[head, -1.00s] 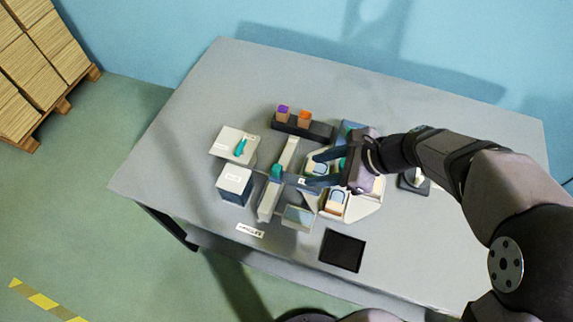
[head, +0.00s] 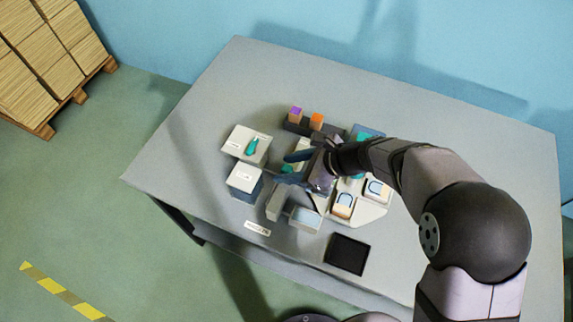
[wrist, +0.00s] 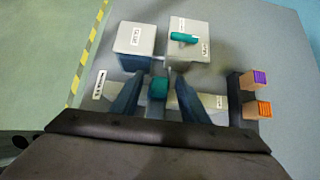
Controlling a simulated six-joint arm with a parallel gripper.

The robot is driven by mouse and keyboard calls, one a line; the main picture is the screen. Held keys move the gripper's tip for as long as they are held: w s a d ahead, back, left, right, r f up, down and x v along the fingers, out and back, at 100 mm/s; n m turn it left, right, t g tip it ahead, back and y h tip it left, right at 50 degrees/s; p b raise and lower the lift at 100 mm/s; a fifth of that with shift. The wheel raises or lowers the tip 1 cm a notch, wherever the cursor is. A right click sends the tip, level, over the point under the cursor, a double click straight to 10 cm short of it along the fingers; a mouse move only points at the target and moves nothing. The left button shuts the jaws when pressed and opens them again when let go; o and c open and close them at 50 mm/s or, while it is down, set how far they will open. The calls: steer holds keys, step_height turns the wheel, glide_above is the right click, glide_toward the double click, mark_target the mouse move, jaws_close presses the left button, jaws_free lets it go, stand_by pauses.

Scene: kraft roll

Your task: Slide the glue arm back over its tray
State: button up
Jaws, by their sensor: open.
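A teal knob (wrist: 158,88), apparently the glue arm's grip, stands on a pale rail (wrist: 192,100) that runs crosswise in the wrist view. My gripper (wrist: 158,78) is open, with one dark finger on each side of the knob; I cannot tell whether either touches it. In the head view my gripper (head: 293,163) reaches left over the rail and mostly hides the knob. Beyond it are a pale box (head: 245,178) with a label and a pale-topped box (head: 247,143) with a teal bar (head: 252,146).
A dark rack with a purple block (head: 295,113) and an orange block (head: 316,120) stands behind the rail. A black tray (head: 347,254) lies at the front. The table's left end is clear.

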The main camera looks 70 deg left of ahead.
steer(key=shift+s+a+f, duration=0.25)
steer(key=shift+f, duration=0.15)
jaws_close()
steer(key=shift+s+d+b, duration=1.65)
steer(key=shift+s+d, duration=1.05)
steer(key=shift+s, duration=0.05)
jaws_free()
steer(key=shift+s+d, duration=0.1)
steer(key=shift+w+r, duration=0.15)
steer(key=shift+w, duration=0.05)
